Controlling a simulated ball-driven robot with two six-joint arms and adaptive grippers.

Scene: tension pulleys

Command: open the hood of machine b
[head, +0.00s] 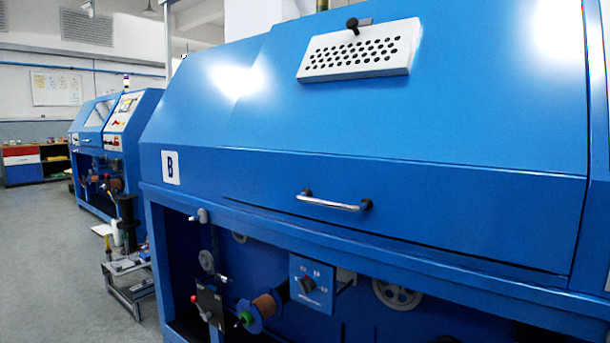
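Machine B (215,190) is a large blue machine filling the middle and right of the head view, with a white "B" label (170,167) at its left. Its blue hood (450,130) is down; its lower edge lies along the seam above the open bay. A silver bar handle (330,202) with dark end mounts sits on the hood's lower front. A white perforated panel (360,52) with a black knob is on the hood's sloping top. Neither of my grippers shows in the view.
Below the hood, the bay holds a copper-coloured spool (263,307), a blue dial box (312,285) and a grey pulley (397,294). Another blue machine (88,150) stands at the back left. A low metal stand (130,292) is beside machine B. The grey floor (50,270) at left is clear.

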